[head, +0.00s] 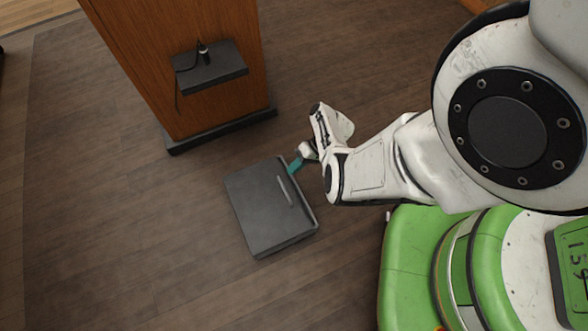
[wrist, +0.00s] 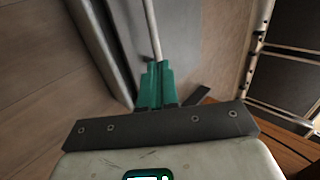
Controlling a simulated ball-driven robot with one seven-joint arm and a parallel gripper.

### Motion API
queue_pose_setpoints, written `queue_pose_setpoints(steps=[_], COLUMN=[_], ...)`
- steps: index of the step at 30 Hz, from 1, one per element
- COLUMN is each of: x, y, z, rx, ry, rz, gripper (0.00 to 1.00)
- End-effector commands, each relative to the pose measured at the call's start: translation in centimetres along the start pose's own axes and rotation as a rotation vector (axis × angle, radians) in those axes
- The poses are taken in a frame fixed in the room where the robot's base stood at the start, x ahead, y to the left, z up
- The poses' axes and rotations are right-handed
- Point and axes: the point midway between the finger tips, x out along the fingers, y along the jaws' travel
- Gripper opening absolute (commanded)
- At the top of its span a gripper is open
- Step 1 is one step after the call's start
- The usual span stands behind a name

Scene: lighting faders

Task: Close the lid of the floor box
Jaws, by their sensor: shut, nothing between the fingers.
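The floor box (head: 250,215) is a flat dark grey box on the wooden floor, in the middle of the head view. Its lid lies flat or nearly flat over it; I cannot tell whether a gap remains. A pale bar-like handle (head: 285,190) runs along the right part of the top. My gripper (head: 292,171), with teal fingers, is at the box's upper right edge, close to the handle's upper end. In the wrist view the teal fingers (wrist: 156,75) are together and empty. The grey box edge (wrist: 100,40) is beside them, and a pale rod (wrist: 152,30) shows beyond the tips. Contact is unclear.
A wooden lectern-like stand (head: 180,60) with a dark base (head: 220,130) rises behind the box. A small dark shelf (head: 210,70) on it carries a small device with a cable. The floor (head: 100,220) left of the box is clear.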

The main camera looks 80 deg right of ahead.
Motion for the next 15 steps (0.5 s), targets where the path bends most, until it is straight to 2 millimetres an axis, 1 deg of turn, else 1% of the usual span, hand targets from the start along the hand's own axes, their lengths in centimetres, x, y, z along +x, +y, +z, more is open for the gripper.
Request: queue_pose_setpoints(steps=[1, 6, 10, 15], x=[-0.7, -3.3, -5.0, -6.3], y=[0.9, 2.9, 4.1, 5.0], z=[-0.1, 0.0, 0.1, 0.1], rx=[0.005, 0.005, 0.004, 0.002], ry=[0.005, 0.004, 0.004, 0.001], rz=[-0.002, -0.002, -0.002, -0.002], gripper=[0.00, 0.00, 0.00, 0.00])
